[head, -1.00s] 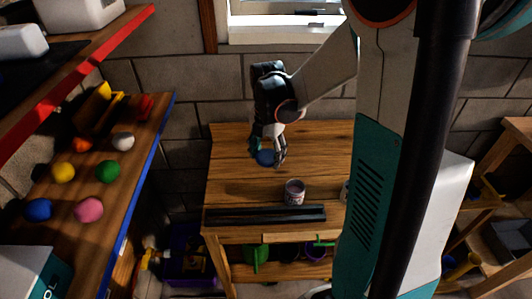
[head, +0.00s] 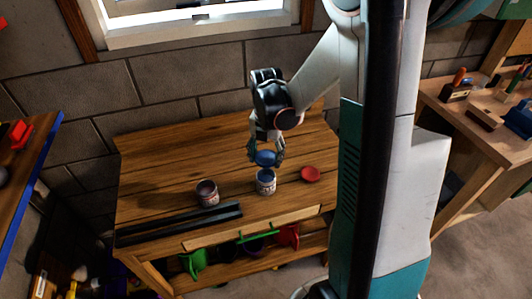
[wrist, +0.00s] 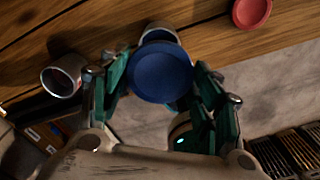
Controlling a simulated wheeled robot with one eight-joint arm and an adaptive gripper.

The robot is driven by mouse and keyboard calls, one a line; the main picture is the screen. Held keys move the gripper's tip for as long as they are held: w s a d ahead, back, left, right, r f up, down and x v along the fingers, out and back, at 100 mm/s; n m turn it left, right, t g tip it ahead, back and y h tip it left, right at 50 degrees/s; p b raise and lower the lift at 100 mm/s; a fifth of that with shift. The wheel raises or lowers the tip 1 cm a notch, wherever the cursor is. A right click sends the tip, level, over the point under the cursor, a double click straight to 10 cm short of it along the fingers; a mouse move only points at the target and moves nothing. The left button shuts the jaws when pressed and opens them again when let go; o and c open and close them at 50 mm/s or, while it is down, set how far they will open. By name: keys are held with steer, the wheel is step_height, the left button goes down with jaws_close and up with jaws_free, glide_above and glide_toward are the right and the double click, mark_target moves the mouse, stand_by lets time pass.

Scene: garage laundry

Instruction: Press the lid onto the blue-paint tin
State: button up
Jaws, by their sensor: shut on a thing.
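The blue lid (head: 265,157) is held between the fingers of my gripper (head: 266,155), above the workbench. In the wrist view the round blue lid (wrist: 160,75) sits between the green fingers. A small tin (head: 265,184) with a pale label stands upright just below the lid, with a small gap seeming to remain; its inside looks bluish. In the wrist view the lid covers most of this tin (wrist: 158,33), and only its far rim shows. A second open tin (head: 207,193) stands to the left, its inside dark and pinkish grey.
A red lid (head: 310,174) lies on the wooden workbench (head: 160,160) to the right of the tins. A black rail (head: 180,224) lies along the front edge at left. The bench behind the tins is clear.

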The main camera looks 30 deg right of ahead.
step_height(320, 180, down, 6)
steer(key=b, duration=0.4)
steer(key=shift+f+b, duration=0.65)
steer(key=shift+b, duration=0.25)
stand_by(1.7)
steer(key=o, duration=0.8)
steer(key=shift+o, duration=0.2)
steer(key=o, duration=0.4)
steer(key=shift+o, duration=0.2)
